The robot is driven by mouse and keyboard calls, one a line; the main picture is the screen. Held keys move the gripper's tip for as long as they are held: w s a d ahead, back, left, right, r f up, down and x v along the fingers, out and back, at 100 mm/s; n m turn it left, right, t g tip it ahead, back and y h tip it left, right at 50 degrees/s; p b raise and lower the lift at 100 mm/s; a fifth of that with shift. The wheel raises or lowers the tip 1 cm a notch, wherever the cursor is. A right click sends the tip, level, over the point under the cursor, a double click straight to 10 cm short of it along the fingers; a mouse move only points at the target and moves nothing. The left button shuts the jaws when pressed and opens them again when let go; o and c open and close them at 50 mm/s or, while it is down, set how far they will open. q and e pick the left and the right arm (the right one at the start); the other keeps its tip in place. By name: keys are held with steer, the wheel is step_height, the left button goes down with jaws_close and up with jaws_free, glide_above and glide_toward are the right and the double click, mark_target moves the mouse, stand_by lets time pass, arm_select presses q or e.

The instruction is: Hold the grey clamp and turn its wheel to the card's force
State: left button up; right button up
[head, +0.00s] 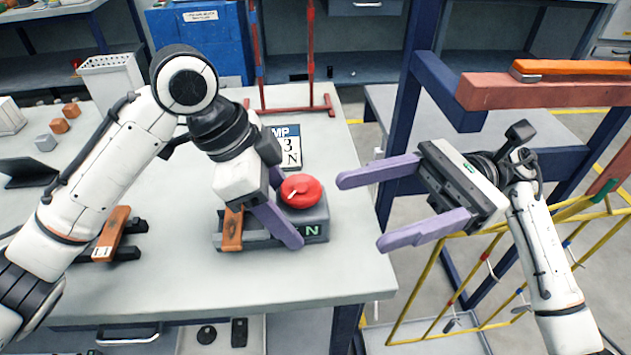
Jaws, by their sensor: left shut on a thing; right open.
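The grey clamp (318,214) sits on the table near its right end, with a red wheel (301,191) on top that has a white mark. A green letter shows on its front face. My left gripper (284,215) is shut on the clamp from above, its purple fingers beside the wheel and partly hiding the clamp body. An orange-brown handle piece (233,230) stands at the clamp's left side. The card (288,148) stands behind the clamp; "MP", "3" and "N" are readable, the rest is hidden by my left arm. My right gripper (358,212) is open and empty, right of the clamp.
An orange-handled tool (112,232) lies left on the table (200,285). A red stand (290,108) is behind the card. Small blocks (60,126) and a white bin (112,80) are at the back left. A blue frame and yellow rack (430,290) stand at the right.

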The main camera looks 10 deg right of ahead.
mark_target(316, 184)
steer(key=w+d+f+m+t, duration=0.4)
steer(key=w+d+t, duration=0.1)
steer(key=w, duration=0.3)
steer(key=a, duration=1.1)
steer(key=shift+a, duration=0.4)
steer(key=c, duration=1.1)
steer(key=shift+o, duration=0.2)
steer(key=shift+d, duration=0.1)
steer(key=o, duration=1.1)
steer(key=shift+c, duration=0.2)
